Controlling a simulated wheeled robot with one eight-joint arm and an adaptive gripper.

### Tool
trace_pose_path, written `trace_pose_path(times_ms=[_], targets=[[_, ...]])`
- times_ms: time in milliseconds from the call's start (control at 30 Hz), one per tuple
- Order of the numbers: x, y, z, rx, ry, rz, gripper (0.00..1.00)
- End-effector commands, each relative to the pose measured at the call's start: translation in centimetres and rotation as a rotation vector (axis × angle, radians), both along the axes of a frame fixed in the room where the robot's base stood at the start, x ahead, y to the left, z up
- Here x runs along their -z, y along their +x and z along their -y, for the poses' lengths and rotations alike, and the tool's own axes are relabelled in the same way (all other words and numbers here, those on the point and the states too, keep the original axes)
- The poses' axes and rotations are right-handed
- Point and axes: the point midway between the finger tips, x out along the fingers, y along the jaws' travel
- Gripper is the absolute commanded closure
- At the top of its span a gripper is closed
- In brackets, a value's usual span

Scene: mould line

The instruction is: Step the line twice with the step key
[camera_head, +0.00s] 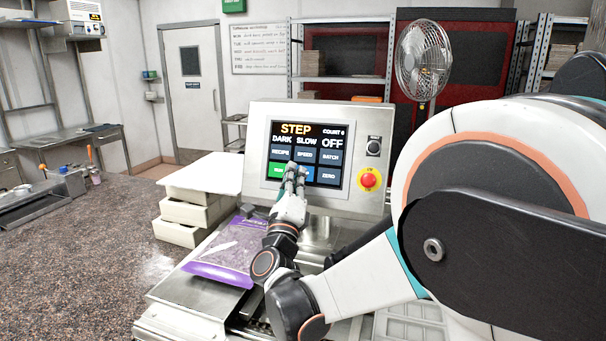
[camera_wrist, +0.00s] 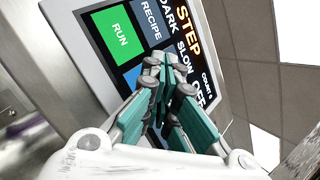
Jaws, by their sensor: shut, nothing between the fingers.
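The control panel (camera_head: 256,150) has a dark touchscreen (camera_head: 318,187) headed STEP, with DARK, SLOW and OFF below and a small count that looks like 0. Its keys read RECIPE, SPEED and BATCH above, with a green RUN key (camera_head: 275,170), a blue key (camera_head: 308,174) and ZERO below. The blue key is partly hidden by my gripper (camera_head: 294,167), so its label is unreadable. My gripper is shut and empty, with its tips in front of the screen near the blue key. In the wrist view the tips (camera_wrist: 168,78) overlap the screen; contact cannot be told.
A red emergency button (camera_head: 369,180) and a black knob (camera_head: 373,146) sit right of the screen. A purple bag (camera_head: 222,262) lies on the metal machine before the panel. Stacked pale trays (camera_head: 190,212) stand to the left. The speckled counter (camera_head: 90,260) is largely clear.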

Motion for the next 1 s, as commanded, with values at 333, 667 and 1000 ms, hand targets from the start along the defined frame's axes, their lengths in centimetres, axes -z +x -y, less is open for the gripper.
trace_pose_path(times_ms=[333,667,1000], targets=[[-0.3,-0.9,-0.3,0.0,0.0,0.0,1.0],[-0.6,-1.4,-0.5,-0.001,0.0,0.001,1.0],[-1.6,-4.1,-1.5,-0.002,0.001,0.001,1.0]])
